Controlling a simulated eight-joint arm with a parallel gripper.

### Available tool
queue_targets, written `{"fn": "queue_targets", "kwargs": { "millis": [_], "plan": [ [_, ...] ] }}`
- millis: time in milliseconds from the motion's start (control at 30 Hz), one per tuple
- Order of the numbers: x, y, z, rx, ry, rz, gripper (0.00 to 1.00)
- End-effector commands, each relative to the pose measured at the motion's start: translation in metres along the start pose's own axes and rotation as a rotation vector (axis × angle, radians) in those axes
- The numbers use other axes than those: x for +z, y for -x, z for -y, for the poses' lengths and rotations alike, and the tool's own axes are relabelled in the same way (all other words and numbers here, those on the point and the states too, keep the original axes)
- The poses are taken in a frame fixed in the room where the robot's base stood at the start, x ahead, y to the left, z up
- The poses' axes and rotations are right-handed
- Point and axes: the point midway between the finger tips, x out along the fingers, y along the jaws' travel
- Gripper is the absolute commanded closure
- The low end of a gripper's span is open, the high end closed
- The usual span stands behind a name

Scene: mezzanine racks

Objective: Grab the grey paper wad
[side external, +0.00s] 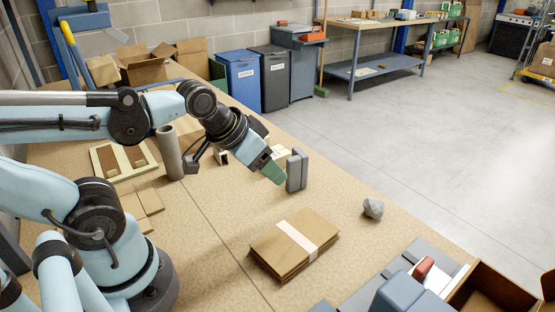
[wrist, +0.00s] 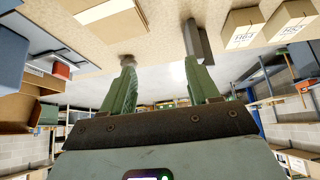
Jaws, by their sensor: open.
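The grey paper wad (side external: 373,208) is a small, crumpled, faceted lump on the tan tabletop near its right edge. In the wrist view it shows small (wrist: 127,60), just beyond the tip of the left finger and partly hidden by it. My gripper (side external: 274,174) is over the table, well to the left of the wad in the side view, with a clear gap between them. In the wrist view the two green fingers (wrist: 160,66) are spread apart with nothing between them.
A dark grey upright block (side external: 297,171) stands beside my fingertips. A white-banded stack of flat cardboard (side external: 295,243) lies between gripper and wad, towards the front. A cardboard tube (side external: 170,152) stands at left. An open box (side external: 492,297) is at front right. Bare tabletop surrounds the wad.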

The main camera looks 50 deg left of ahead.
Motion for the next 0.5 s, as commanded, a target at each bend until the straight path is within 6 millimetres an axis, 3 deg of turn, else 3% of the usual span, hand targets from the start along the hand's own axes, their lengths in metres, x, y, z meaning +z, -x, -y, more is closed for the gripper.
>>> {"fn": "queue_targets", "kwargs": {
  "millis": [267, 500],
  "plan": [
    [-0.040, -0.005, -0.008, 0.125, -0.228, 0.110, 0.40],
    [-0.081, -0.024, -0.017, 0.323, -0.496, 0.161, 0.40]
  ]
}}
